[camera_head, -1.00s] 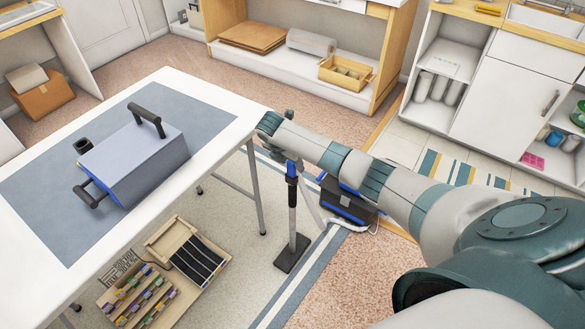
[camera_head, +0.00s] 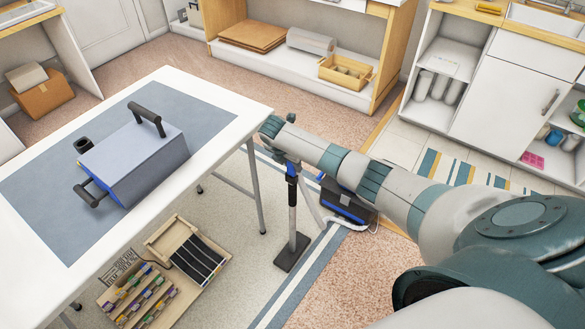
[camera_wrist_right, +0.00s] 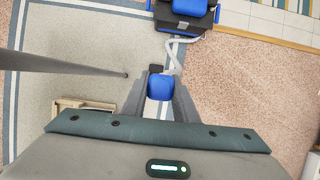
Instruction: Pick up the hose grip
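The hose grip (camera_wrist_right: 160,88) shows as a blue piece in the right wrist view. It fills the narrow gap between the two grey fingers of my right gripper (camera_wrist_right: 161,97). In the head view the hose grip (camera_head: 292,181) is blue and black at the top of an upright dark pole stand (camera_head: 292,225), beside the table. My right gripper (camera_head: 287,158) points down over its upper end and partly hides it. The fingers look shut against its sides. My left gripper is not in view.
A white table (camera_head: 215,140) with a grey-blue case (camera_head: 135,160) stands at left. A blue and black machine (camera_head: 345,203) with a pale hose lies on the floor behind the stand. A wooden tray (camera_head: 185,250) and a rack (camera_head: 135,295) are near the table.

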